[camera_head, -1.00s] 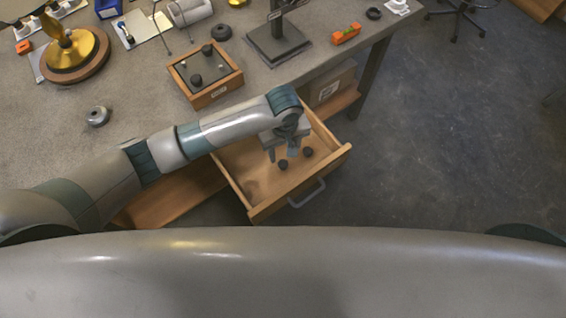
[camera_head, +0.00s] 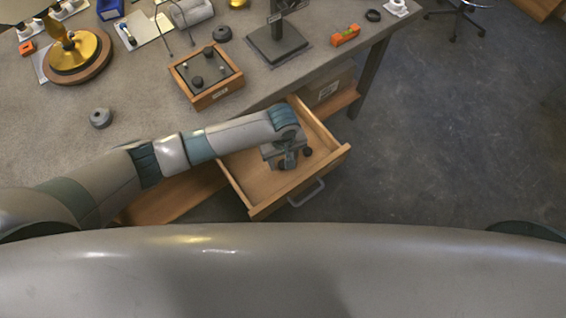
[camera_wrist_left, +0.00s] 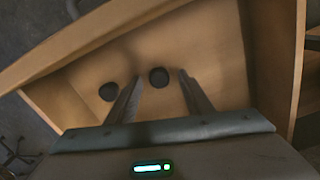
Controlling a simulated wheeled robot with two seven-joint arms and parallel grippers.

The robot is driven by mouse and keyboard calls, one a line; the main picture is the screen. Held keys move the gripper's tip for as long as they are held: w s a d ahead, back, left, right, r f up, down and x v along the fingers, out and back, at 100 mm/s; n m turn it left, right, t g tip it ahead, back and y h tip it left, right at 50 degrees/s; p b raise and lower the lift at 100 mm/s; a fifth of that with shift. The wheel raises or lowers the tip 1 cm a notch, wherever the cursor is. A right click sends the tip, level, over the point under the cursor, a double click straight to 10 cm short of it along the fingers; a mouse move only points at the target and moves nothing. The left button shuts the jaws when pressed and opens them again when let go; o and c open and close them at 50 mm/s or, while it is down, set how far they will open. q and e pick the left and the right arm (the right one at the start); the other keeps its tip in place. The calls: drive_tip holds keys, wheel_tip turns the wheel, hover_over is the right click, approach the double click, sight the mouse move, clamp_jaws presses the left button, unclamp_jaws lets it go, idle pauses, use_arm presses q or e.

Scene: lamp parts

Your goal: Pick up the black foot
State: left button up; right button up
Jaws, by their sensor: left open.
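Two small round black feet lie on the floor of the open wooden drawer. One black foot (camera_wrist_left: 158,77) shows in the left wrist view between the tips of my left gripper (camera_wrist_left: 160,85), a little beyond them. The other black foot (camera_wrist_left: 108,91) lies outside the fingers, to the left. In the head view my left gripper (camera_head: 284,162) is down inside the drawer; it partly hides one foot (camera_head: 282,166), and the other foot (camera_head: 307,152) shows to its right. The gripper is open and empty. My right gripper is not in view.
The drawer's (camera_head: 300,203) walls stand close around my left gripper. A wooden box (camera_head: 215,92) with small dark parts, a black stand (camera_head: 277,44) and a grey ring-shaped part (camera_head: 101,118) are on the bench above.

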sight(281, 162)
use_arm(q)
drive_tip(key=c, duration=1.1)
drive_tip(key=shift+r, duration=0.1)
wheel_tip(281, 162, up, 10)
drive_tip(key=shift+f+b, duration=0.1)
drive_tip(key=shift+b, duration=0.8)
drive_tip(key=a+r+m+b, duration=0.1)
drive_tip(key=a+r, duration=0.5)
drive_tip(key=a+r+m+b, duration=0.1)
drive_tip(key=a+r+b, duration=0.1)
drive_tip(key=a+r, duration=0.5)
drive_tip(key=a+r+m+b, duration=0.1)
drive_tip(key=a+r+m, duration=0.1)
drive_tip(key=a+r, duration=0.4)
drive_tip(key=shift+w+a+r+b, duration=0.1)
drive_tip(key=shift+a+r+b, duration=0.3)
drive_tip(key=shift+a, duration=0.25)
